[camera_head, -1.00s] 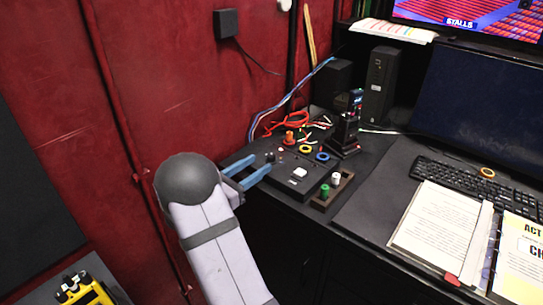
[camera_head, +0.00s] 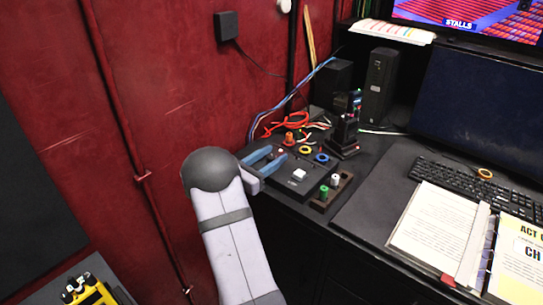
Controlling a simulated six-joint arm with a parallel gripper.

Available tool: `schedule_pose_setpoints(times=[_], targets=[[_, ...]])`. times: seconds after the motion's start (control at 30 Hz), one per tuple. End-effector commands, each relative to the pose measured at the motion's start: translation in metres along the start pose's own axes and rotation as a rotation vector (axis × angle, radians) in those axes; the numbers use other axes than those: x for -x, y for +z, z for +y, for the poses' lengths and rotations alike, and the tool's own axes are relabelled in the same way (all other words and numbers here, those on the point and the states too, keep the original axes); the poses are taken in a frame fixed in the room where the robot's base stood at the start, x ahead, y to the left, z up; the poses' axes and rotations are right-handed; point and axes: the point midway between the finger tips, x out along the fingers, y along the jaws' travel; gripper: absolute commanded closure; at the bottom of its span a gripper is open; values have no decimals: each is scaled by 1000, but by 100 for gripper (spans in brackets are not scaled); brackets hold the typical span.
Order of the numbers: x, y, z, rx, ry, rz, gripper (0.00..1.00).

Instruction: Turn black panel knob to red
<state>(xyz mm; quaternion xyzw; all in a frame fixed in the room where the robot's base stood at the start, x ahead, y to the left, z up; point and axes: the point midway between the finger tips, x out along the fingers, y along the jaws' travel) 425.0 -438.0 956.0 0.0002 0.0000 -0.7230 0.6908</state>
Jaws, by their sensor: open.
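The black panel (camera_head: 313,183) lies on the desk corner by the red wall, with a white square button (camera_head: 299,175) on its top. My gripper (camera_head: 277,154) has two blue fingers and is open. Its fingertips are over the panel's left back part, around where a small dark knob stands. The knob is small and largely lost between the fingers, so its pointing direction and any red mark cannot be told. I cannot tell if the fingers touch it.
An orange piece (camera_head: 289,138), a yellow ring (camera_head: 305,150) and a blue ring (camera_head: 321,158) sit along the back. A wooden tray (camera_head: 343,187) holds green and white pegs at right.

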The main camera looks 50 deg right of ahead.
Motion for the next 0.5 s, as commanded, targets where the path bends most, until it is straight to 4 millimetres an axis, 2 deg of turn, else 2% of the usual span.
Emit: schedule_pose_setpoints(times=[0.17, 0.2, 0.37, 0.5], targets=[[0, 0, 0, 0, 0, 0, 58], [0, 0, 0, 0, 0, 0, 61], [0, 0, 0, 0, 0, 0, 99], [0, 0, 0, 0, -2, -1, 100]])
